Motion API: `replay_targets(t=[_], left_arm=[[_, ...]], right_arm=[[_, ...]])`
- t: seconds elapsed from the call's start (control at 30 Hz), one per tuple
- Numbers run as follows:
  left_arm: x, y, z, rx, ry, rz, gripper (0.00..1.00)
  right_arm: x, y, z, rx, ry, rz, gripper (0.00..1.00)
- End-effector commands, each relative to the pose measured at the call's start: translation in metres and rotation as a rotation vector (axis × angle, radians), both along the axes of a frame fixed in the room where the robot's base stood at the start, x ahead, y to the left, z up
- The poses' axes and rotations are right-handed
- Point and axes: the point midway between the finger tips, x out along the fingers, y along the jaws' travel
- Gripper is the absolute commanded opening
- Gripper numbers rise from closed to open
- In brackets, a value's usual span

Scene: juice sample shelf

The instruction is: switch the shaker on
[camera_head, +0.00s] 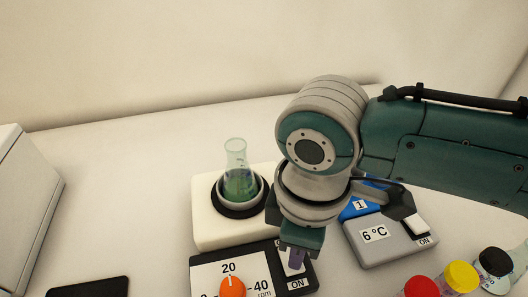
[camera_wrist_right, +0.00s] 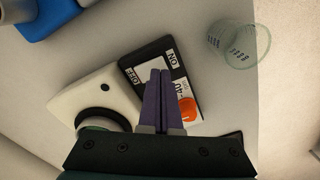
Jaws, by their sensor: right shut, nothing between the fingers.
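The shaker (camera_head: 212,240) has a white body with a flask (camera_head: 237,180) of green liquid in a round dark holder. Its black-edged control panel (camera_head: 205,275) carries an orange dial (camera_head: 232,287) pointing near 20, and a white rocker switch (camera_head: 291,267) with an ON label. The panel also shows in the right wrist view (camera_wrist_right: 187,72), with ON and OFF labels. My right gripper (camera_head: 296,262) is shut and empty, fingers pointing down over the switch and partly hiding it. In the wrist view its purple fingertips (camera_wrist_right: 160,72) lie between the labels; contact cannot be told. My left gripper is not in view.
A grey device (camera_head: 385,243) reading 6 °C with its own ON switch stands right of the shaker. Red (camera_head: 421,287), yellow (camera_head: 461,276) and black (camera_head: 494,262) caps are at lower right. A clear glass (camera_wrist_right: 232,44) shows in the wrist view. A white box (camera_head: 25,205) stands left.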

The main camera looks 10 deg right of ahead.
Motion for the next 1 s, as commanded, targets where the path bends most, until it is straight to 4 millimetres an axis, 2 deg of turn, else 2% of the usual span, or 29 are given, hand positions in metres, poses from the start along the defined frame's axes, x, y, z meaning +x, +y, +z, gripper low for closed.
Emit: replay_targets(t=[1.0], left_arm=[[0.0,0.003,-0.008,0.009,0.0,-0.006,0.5]], right_arm=[[0.0,0.0,-0.011,0.0,0.0,0.0,0.0]])
